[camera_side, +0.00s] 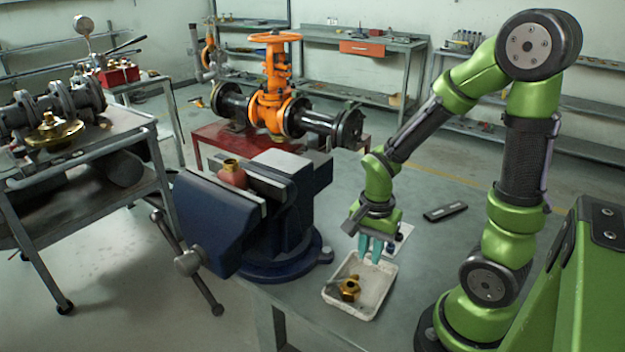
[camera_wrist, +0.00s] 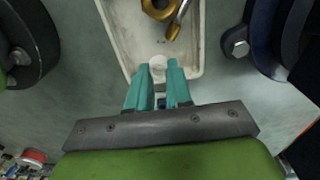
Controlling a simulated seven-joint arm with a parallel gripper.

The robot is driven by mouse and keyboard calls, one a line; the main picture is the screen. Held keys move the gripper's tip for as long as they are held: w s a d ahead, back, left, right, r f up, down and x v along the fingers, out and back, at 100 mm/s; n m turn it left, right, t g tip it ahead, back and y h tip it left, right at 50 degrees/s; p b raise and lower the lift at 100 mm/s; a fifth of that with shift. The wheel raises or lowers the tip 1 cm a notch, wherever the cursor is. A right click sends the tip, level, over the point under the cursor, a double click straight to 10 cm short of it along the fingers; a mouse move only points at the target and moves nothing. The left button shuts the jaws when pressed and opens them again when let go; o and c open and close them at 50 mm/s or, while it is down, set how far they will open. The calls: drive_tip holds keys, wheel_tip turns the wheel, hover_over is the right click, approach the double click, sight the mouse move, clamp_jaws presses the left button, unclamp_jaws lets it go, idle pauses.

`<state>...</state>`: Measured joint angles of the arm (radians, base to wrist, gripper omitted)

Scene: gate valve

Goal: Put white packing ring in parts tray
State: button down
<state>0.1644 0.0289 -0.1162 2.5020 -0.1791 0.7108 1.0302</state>
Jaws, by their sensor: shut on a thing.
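My gripper (camera_side: 370,258) points down over the back edge of the parts tray (camera_side: 375,287), a shallow off-white tray on the bench. In the wrist view, the teal fingers (camera_wrist: 160,72) are shut on the white packing ring (camera_wrist: 158,64), which shows between the fingertips. The fingertips and ring overlap the near end of the tray (camera_wrist: 122,30) in this view. I cannot tell how high the ring is above the tray. In the side view the ring is too small to make out. Brass parts (camera_side: 350,289) lie in the tray.
A blue vise (camera_side: 290,205) holding a red and brass part (camera_side: 232,173) stands left of the tray. A pale sheet with a small blue item (camera_side: 394,247) lies behind my gripper. A flat black object (camera_side: 445,212) lies farther back. The tray's near side has bare floor.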

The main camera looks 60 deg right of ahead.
sight(367, 276)
drive_tip(key=shift+f, duration=2.4)
drive_tip(key=c, duration=1)
unclamp_jaws()
drive_tip(key=shift+f, duration=0.1)
drive_tip(key=shift+c, duration=0.2)
wheel_tip(367, 276, up, 12)
drive_tip(key=a+r+n+t+y, duration=0.2)
drive_tip(key=a+r+n+t, duration=0.5)
drive_tip(key=a+r+n, duration=0.3)
drive_tip(key=r+n, duration=0.1)
drive_tip(key=n, duration=0.2)
drive_tip(key=shift+w+r, duration=0.4)
